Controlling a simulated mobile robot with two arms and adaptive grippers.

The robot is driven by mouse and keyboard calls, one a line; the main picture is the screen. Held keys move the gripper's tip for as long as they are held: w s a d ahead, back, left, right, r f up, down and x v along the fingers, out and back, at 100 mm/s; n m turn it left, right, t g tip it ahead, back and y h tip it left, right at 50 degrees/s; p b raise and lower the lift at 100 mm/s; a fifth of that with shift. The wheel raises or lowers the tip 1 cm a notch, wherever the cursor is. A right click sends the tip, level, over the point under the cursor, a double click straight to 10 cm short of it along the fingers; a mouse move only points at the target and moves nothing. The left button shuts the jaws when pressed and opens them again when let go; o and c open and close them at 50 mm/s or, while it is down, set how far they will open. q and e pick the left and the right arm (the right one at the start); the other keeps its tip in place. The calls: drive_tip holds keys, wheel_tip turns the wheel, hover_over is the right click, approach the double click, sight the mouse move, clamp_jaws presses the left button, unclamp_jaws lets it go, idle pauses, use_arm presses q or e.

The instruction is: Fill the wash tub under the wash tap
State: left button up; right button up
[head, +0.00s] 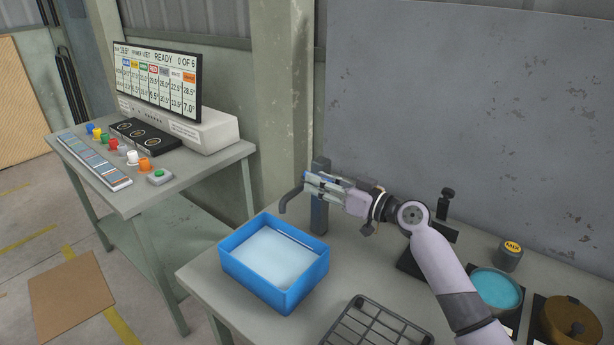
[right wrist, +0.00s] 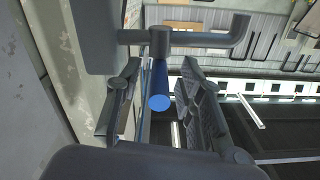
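The wash tub (head: 308,283) is a blue rectangular box on the grey table, with a pale bluish surface inside; how deep that is I cannot tell. The wash tap (head: 320,212) is a dark post behind the tub, its bent spout (head: 289,196) reaching left above the tub's back edge. I see no stream from the spout. My right gripper (head: 314,184) is at the top of the tap. In the right wrist view its fingers (right wrist: 158,112) stand apart on both sides of the tap's blue-tipped lever (right wrist: 159,101), with gaps visible. My left gripper is out of view.
A black wire rack (head: 376,325) lies right of the tub. A teal bowl (head: 495,287), a MIX-labelled jar (head: 509,256) and a brown lidded pot (head: 572,320) stand farther right.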

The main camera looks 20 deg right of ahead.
drive_tip(key=shift+s+d, duration=0.1)
clamp_jaws()
idle(0.5)
drive_tip(key=shift+r, duration=0.1)
idle(0.3)
